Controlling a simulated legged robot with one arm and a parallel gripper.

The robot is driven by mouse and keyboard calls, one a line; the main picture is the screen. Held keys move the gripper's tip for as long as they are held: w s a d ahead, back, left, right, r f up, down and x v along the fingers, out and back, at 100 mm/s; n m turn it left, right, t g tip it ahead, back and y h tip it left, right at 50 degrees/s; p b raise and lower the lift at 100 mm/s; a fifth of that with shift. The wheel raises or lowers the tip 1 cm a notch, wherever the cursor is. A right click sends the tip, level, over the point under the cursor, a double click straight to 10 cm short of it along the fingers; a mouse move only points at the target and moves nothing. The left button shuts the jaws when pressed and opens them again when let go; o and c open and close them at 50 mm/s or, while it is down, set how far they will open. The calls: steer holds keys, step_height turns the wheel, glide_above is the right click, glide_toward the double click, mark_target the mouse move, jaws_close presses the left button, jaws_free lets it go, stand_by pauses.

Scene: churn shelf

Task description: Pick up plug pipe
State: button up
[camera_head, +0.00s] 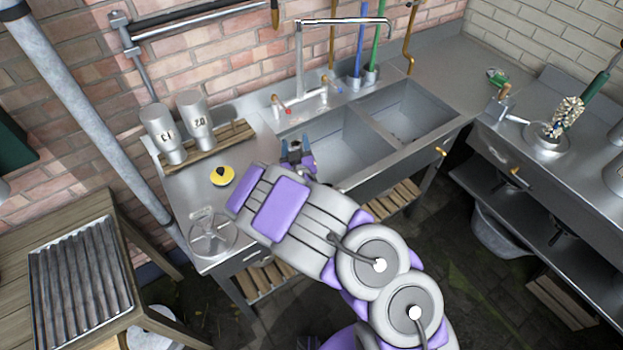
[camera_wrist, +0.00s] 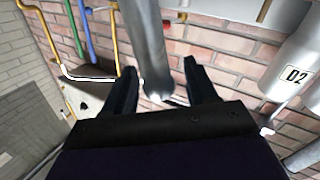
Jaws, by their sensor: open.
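My gripper (camera_head: 297,152) is over the left side of the sink, at the end of my purple and grey arm. In the wrist view, my gripper (camera_wrist: 160,75) has two dark fingers spread apart. A grey metal pipe (camera_wrist: 150,45) with a rounded end shows in the space between them, and neither finger clearly touches it. It may be the upright column (camera_head: 299,60) of the tap behind my gripper. I cannot tell whether it is the plug pipe, and I cannot pick out any other plug pipe. My arm hides part of the sink and counter.
The double sink (camera_head: 408,105) has a wall between its basins. Two metal canisters (camera_head: 196,118) stand on a wooden rack at left. A yellow round thing (camera_head: 222,176) lies on the counter. A slanted pipe (camera_head: 90,110) and a brick wall bound the left and back.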

steer(key=shift+w, duration=0.15)
steer(key=shift+c, duration=0.5)
jaws_close()
